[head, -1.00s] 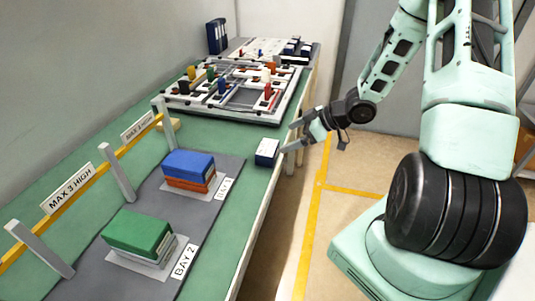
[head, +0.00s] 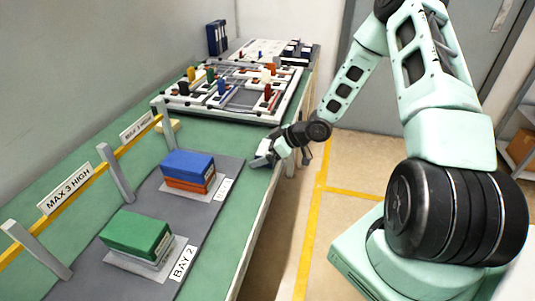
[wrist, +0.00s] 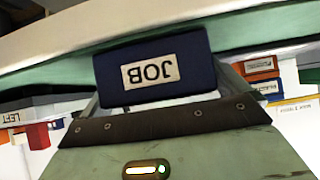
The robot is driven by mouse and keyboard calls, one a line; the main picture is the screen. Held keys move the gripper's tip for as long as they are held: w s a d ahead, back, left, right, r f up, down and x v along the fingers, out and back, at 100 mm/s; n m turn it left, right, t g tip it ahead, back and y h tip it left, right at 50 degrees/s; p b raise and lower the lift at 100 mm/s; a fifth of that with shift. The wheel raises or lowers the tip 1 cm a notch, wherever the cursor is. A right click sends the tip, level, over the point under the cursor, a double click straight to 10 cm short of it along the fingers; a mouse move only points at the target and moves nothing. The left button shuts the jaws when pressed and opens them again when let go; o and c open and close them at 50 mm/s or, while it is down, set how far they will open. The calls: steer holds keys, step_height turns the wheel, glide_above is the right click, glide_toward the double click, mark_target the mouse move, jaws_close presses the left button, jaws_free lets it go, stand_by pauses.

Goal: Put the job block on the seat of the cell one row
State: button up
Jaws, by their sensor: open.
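The job block (wrist: 152,72) is dark blue with a pale JOB label, upside down in the wrist view. Two boards with coloured pieces, a near board (head: 180,103) and a far one (head: 238,51), lie farther back on the bench. I cannot make out which holds the cell one row or its seat.
A grey mat (head: 215,205) holds a blue-topped stack (head: 188,164) and a green-topped stack (head: 137,234) in the labelled bays. A yellow rail (head: 85,188) on grey posts runs along the left.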

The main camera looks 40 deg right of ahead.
steer(key=c, duration=1.1)
